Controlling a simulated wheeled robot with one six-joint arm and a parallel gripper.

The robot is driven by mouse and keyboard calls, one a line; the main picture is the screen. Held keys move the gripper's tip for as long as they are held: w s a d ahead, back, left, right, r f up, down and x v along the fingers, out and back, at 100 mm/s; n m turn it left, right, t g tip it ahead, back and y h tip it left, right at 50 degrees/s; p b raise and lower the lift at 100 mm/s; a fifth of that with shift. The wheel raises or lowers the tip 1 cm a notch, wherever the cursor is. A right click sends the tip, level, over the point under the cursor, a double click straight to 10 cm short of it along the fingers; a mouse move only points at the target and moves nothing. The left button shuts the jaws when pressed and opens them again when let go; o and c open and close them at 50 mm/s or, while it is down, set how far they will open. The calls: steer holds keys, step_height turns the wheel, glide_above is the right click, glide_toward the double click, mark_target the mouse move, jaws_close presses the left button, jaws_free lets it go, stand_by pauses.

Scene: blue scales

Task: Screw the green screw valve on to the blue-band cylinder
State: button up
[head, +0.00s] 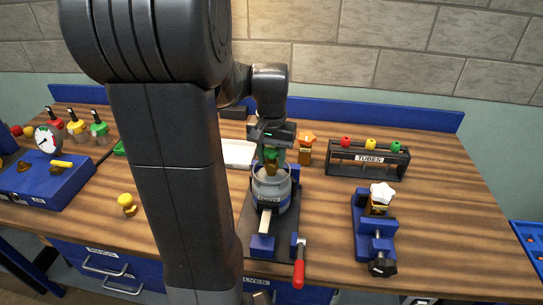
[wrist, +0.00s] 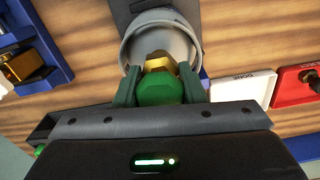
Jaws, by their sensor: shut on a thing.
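My gripper (head: 271,150) is shut on the green screw valve (wrist: 160,90), which shows a green knob and a brass body in the wrist view. The valve's green part also shows in the head view (head: 271,154). The grey blue-band cylinder (head: 270,192) stands upright in the clamp on the bench, directly below my gripper. In the wrist view the cylinder's round collar (wrist: 160,32) is around the valve's brass end. I cannot tell whether the brass end touches the cylinder's neck, as the valve and fingers hide it.
The clamp has a red-handled lever (head: 299,264). An orange-topped piece (head: 307,142) stands close behind right, and a tubes rack (head: 368,158) farther right. A blue vise (head: 374,235) holds a white-topped piece. A yellow-topped piece (head: 127,204) stands left. Wood right of the vise is clear.

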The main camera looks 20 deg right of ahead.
mark_target(271, 149)
steer(key=shift+f+b, duration=0.5)
steer(key=shift+f, duration=0.3)
steer(key=o, duration=1.2)
step_height(271, 149, up, 14)
steer(key=shift+f, duration=0.1)
step_height(271, 149, down, 14)
steer(key=shift+r, duration=0.3)
stand_by(0.4)
